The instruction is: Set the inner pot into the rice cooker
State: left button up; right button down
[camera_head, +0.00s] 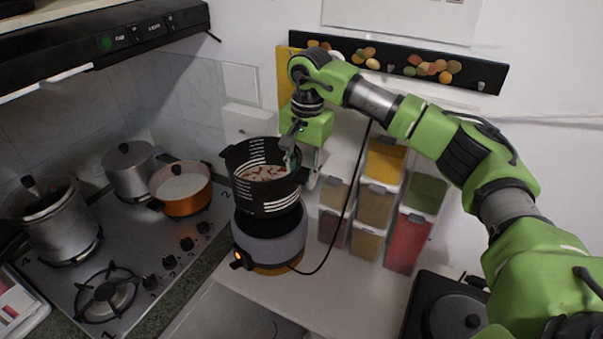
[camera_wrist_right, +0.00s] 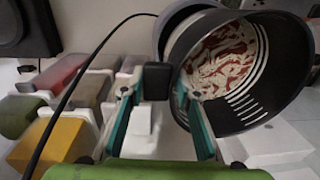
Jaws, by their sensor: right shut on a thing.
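The inner pot (camera_head: 268,197) is black with white stripes and holds red and white contents. In the head view it is above the rice cooker (camera_head: 272,243), a grey round body with an orange light at its front. The pot looks nearly upright, and I cannot tell whether its bottom touches the cooker. My right gripper (camera_head: 291,150) is shut on the pot at its right rear side. In the right wrist view the fingers (camera_wrist_right: 155,82) close around a black side handle of the pot (camera_wrist_right: 262,105). My left gripper is not in view.
A stove (camera_head: 140,265) with several pots stands on the left. Spice dispensers (camera_head: 375,205) stand right of the cooker against the wall. A black cable runs from my arm area down to the cooker. A dark appliance (camera_head: 455,315) is at the lower right. The counter between is clear.

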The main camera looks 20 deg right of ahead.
aim_at(300, 189)
jog(key=shift+w, duration=0.25)
jog(key=shift+f+b, duration=0.3)
jog(key=shift+b, duration=0.05)
jog(key=shift+f, duration=0.2)
jog(key=shift+f+b, duration=1.15)
jog(key=shift+f, duration=0.25)
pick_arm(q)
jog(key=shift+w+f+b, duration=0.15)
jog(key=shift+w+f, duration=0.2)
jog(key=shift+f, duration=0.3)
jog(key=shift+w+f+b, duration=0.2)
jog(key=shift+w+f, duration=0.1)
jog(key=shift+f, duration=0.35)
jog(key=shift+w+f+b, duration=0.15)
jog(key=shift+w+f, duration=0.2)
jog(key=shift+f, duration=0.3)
pick_arm(e)
jog(key=shift+f, duration=0.8)
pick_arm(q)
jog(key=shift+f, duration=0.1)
pick_arm(e)
jog(key=shift+s+a, duration=0.1)
jog(key=shift+s, duration=0.05)
pick_arm(q)
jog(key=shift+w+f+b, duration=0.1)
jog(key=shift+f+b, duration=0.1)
jog(key=shift+b, duration=0.1)
pick_arm(e)
jog(key=shift+f, duration=0.15)
